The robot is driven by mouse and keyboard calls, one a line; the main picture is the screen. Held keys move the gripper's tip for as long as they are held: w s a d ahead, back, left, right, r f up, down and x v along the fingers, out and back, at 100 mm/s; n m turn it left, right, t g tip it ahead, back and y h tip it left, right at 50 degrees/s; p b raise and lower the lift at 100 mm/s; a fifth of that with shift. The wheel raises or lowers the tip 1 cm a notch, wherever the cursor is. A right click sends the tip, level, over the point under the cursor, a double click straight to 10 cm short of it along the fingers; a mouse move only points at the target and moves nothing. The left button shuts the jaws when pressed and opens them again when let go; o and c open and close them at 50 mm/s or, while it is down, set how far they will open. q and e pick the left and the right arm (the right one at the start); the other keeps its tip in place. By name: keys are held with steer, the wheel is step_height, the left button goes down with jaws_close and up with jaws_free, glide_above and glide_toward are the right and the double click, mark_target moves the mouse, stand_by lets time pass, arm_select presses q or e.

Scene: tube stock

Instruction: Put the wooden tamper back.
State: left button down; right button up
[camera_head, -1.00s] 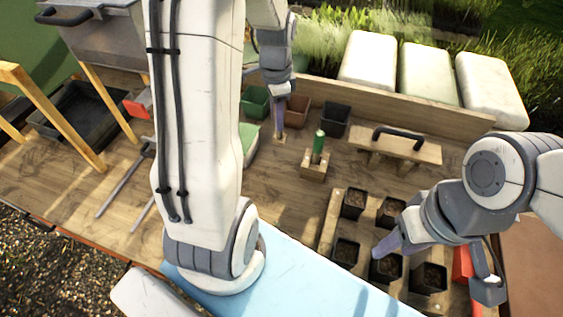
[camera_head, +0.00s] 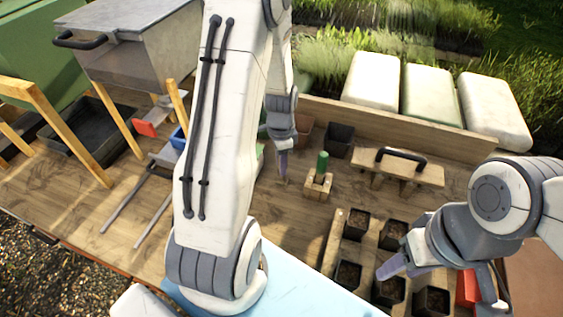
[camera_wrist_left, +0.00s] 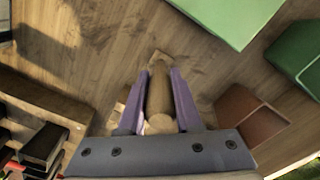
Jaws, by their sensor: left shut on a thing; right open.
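My left gripper (camera_head: 283,165) is shut on the wooden tamper, left of the small wooden block (camera_head: 317,188) that holds a green-handled tool (camera_head: 322,163). In the left wrist view the tamper (camera_wrist_left: 159,92) is a pale wooden rod between the purple fingers (camera_wrist_left: 158,105), with a small squarish end pointing away over the bench. In the head view the tamper is mostly hidden by the fingers. I cannot tell whether its end touches the bench. My right gripper (camera_head: 393,266) is open above the black pots at the lower right.
Soil-filled black pots (camera_head: 357,224) stand at the lower right. A wooden board with a black handle (camera_head: 420,172) lies right of the block. A black pot (camera_head: 339,139) and a terracotta pot (camera_wrist_left: 250,115) stand behind. A green tray (camera_wrist_left: 228,15) is nearby.

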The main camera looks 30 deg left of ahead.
arm_select(q)
steer(key=shift+f, duration=0.15)
steer(key=c, duration=0.6)
jaws_free()
step_height(320, 180, up, 12)
steer(key=shift+r+b, duration=0.15)
steer(key=shift+b, duration=0.3)
steer(key=s+d+r, duration=0.2)
steer(key=s+d, duration=0.1)
steer(key=d, duration=0.5)
steer(key=s+d+r, duration=0.1)
steer(key=s+d, duration=0.1)
steer(key=d, duration=0.6)
steer(key=s+d+r+h, duration=0.1)
steer(key=s+d, duration=0.8)
steer(key=s, duration=0.5)
steer(key=shift+n, duration=0.4)
